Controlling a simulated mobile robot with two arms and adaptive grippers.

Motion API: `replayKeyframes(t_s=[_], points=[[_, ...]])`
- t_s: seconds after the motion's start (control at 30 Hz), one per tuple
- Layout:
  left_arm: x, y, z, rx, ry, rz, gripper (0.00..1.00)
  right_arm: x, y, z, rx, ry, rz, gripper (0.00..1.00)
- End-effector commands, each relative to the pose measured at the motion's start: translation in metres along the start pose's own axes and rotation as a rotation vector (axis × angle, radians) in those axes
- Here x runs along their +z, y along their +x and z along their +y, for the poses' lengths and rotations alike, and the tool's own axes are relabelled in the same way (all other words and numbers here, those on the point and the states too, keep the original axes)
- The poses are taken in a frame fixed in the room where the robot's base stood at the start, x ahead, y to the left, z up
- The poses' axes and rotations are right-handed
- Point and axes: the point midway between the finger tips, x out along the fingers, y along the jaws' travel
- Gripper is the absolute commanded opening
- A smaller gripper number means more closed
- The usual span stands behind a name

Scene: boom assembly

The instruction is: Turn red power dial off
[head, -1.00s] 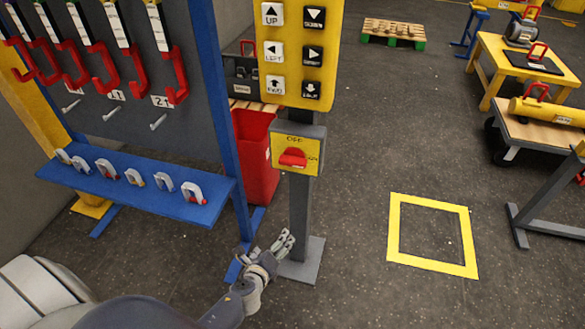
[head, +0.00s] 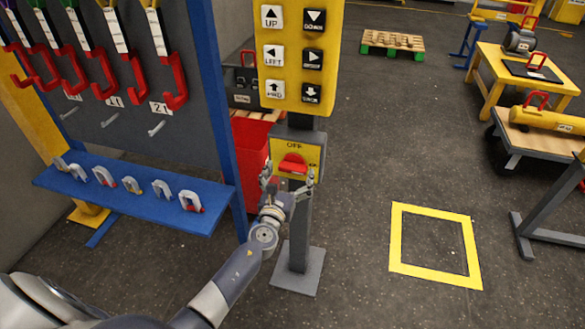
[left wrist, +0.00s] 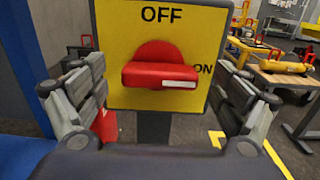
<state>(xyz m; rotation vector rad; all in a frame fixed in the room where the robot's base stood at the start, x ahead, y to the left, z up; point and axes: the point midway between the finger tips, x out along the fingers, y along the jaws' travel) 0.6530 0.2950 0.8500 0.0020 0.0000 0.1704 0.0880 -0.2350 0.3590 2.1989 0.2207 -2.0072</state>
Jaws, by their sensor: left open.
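The red power dial (head: 293,164) sits on a yellow plate (head: 312,152) on a grey post, below the yellow button panel. In the left wrist view the red dial (left wrist: 160,68) has its bar roughly level, with a white mark at its right end near the word ON. OFF is printed above it on the yellow plate (left wrist: 115,30). My left gripper (head: 289,182) is open just in front of the dial. In the left wrist view its fingers (left wrist: 158,90) stand on either side of the dial, apart from it. My right gripper is not in view.
The yellow button panel (head: 335,50) is above the dial on the same post (head: 298,235). A blue shelf (head: 130,198) with shackles and a hook rack stand to the left. A red bin (head: 250,150) is behind the post. Floor with a yellow square (head: 435,277) is clear to the right.

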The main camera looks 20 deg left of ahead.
Motion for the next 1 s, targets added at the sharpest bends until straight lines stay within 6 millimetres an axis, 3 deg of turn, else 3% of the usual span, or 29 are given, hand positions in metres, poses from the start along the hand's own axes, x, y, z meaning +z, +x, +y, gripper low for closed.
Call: replayKeyframes(t_s=[0.2,0.57,0.77,1.0], points=[[-0.001,0.023,0.000,-0.001,-0.001,0.000,0.91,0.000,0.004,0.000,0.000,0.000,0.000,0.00],[0.000,0.028,-0.001,-0.001,-0.002,0.001,0.91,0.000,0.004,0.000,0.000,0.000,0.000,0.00],[-0.001,0.027,0.000,-0.001,-0.002,0.001,0.50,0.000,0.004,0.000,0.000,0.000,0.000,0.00],[0.000,0.028,0.000,-0.001,-0.005,0.001,0.47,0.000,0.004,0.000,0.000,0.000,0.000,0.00]])
